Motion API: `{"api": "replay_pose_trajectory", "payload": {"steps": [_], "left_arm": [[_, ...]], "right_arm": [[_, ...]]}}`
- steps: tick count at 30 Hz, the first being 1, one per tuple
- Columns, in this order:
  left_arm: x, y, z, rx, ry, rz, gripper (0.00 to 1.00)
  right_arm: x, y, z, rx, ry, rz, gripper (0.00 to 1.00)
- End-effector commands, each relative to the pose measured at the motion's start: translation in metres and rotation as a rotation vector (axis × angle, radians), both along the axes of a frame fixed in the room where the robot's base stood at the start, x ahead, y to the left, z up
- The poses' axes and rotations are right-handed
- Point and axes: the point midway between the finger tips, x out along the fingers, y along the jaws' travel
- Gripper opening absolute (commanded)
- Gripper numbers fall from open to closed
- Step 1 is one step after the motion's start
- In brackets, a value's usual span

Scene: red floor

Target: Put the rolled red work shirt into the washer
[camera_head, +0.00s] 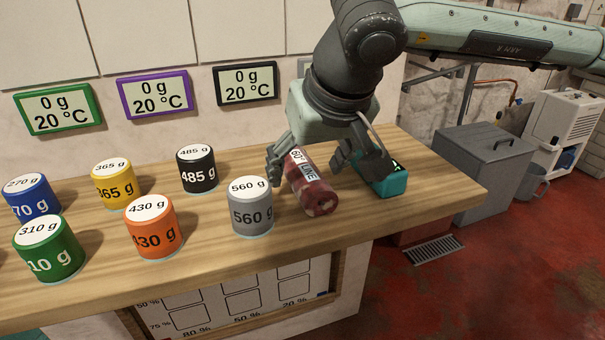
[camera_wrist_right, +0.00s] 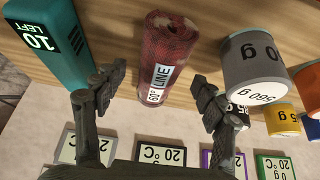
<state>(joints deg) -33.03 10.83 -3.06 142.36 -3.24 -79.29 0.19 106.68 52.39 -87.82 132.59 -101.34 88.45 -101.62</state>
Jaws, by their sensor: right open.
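The rolled red work shirt (camera_head: 314,195) is a dark red plaid roll with a white label reading "60° LINE". It lies on the wooden bench, and it also shows in the right wrist view (camera_wrist_right: 168,50). My right gripper (camera_head: 315,162) is open above the bench, with one finger on each side of the roll. In the right wrist view, the gripper (camera_wrist_right: 158,88) has spread fingers, with the roll between and beyond them; contact cannot be told. My left gripper is not in view. I cannot make out a washer.
A grey 560 g can (camera_head: 250,207) stands close left of the roll, with several coloured cans further left. A teal box (camera_head: 392,184) stands close right, partly behind a finger. The wooden bench (camera_head: 440,188) ends at right. A grey lidded bin (camera_head: 480,172) stands beyond on the red floor.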

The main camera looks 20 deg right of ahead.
Motion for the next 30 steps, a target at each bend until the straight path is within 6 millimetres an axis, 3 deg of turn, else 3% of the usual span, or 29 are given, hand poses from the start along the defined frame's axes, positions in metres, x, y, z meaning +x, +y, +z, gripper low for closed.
{"api": "replay_pose_trajectory", "payload": {"steps": [6,13,27,30], "left_arm": [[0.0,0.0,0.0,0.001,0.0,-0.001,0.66],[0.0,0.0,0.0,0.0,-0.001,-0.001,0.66],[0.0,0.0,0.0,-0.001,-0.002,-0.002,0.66],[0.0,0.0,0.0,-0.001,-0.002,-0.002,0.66]], "right_arm": [[0.012,0.0,-0.02,0.001,0.001,-0.002,0.7],[0.012,0.0,-0.021,0.001,0.0,0.0,0.7],[0.012,0.0,-0.02,0.001,0.0,0.0,0.12],[0.012,0.0,-0.02,0.002,-0.001,-0.001,0.11]]}}
